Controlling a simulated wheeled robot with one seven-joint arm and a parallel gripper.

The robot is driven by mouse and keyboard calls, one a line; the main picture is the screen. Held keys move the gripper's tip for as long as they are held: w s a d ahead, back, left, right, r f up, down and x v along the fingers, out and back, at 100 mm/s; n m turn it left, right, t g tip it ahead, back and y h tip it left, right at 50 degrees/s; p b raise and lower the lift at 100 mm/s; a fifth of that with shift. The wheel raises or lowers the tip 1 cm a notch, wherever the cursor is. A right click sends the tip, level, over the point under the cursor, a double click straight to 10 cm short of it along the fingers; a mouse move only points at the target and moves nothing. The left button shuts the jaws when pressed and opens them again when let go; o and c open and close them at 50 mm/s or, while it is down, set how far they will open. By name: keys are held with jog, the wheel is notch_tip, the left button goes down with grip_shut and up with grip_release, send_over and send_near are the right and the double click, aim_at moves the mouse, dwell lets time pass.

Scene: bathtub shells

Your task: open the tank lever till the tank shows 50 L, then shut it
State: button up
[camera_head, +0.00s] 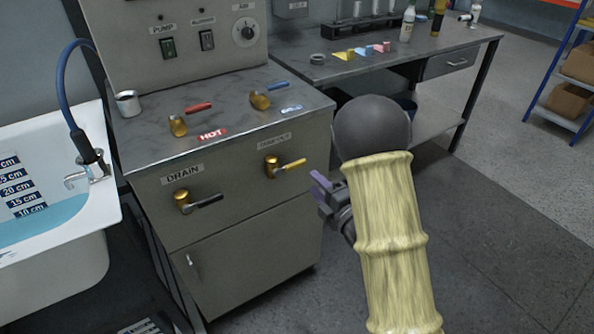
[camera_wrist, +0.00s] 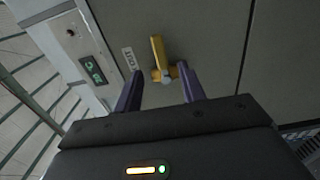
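A lever with a yellow handle (camera_head: 294,165) and a brass hub is on the upper right of the grey cabinet's front. The small label above it is too blurred to read surely. My gripper (camera_head: 321,187), with purple fingers, is just right of and below this lever in the head view. In the wrist view the yellow lever (camera_wrist: 158,52) lies ahead, between the two spread fingers of my gripper (camera_wrist: 159,69). The fingers are open and I see no grip on it.
A black DRAIN lever (camera_head: 205,201) is left of the yellow one. Red (camera_head: 198,107) and blue (camera_head: 278,86) levers are on the cabinet top. A white tub (camera_head: 75,240) holding blue water stands left. A workbench (camera_head: 400,50) stands behind; floor at right is clear.

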aim_at(298, 166)
jog(key=x, duration=1)
jog(key=shift+a, duration=0.1)
grip_shut()
